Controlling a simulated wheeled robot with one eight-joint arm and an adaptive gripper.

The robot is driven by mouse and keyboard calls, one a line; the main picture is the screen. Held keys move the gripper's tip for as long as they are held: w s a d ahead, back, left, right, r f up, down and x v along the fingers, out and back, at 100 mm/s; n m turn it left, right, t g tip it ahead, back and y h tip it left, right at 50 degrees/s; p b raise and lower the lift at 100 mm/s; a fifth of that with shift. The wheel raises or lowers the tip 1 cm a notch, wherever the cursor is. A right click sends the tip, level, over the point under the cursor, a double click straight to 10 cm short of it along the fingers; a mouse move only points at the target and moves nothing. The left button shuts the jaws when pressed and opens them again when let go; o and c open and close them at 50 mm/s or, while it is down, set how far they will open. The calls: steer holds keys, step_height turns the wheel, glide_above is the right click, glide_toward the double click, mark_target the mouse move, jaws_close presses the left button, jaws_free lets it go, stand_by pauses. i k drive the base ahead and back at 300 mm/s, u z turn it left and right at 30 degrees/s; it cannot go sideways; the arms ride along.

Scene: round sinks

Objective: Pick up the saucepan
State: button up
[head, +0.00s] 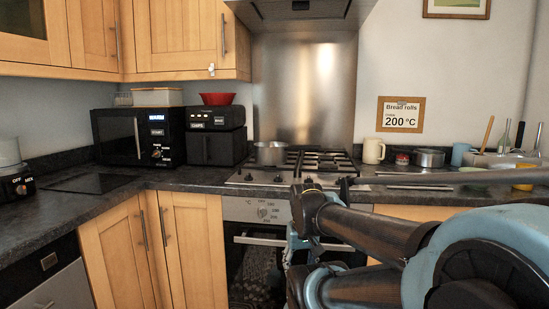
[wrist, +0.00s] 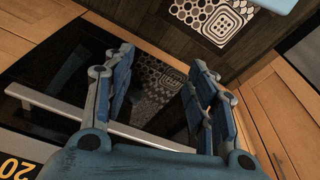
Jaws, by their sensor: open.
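A silver saucepan (head: 270,153) stands on the left rear part of the hob (head: 300,168) in the head view. A second metal pot (head: 430,158) stands on the counter to the right of the hob; I cannot tell from its shape whether it is also a saucepan. My gripper (wrist: 162,65) is open and empty in the wrist view, with its two blue fingers apart in front of the oven door. In the head view my gripper (head: 290,248) is partly hidden by my arm, low in front of the oven and well below the saucepan. No pan shows in the wrist view.
The oven handle (wrist: 90,122) runs close to my gripper. A black microwave (head: 138,137) and an air fryer (head: 216,135) with a red bowl (head: 217,99) stand left of the hob. A cream mug (head: 373,151) stands right of it. The left counter front is mostly clear.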

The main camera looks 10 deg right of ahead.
mark_target(269, 153)
steer(key=z, duration=1.35)
steer(key=k, duration=1.25)
steer(key=u, duration=0.8)
steer(key=i, duration=1)
steer(key=z, duration=0.05)
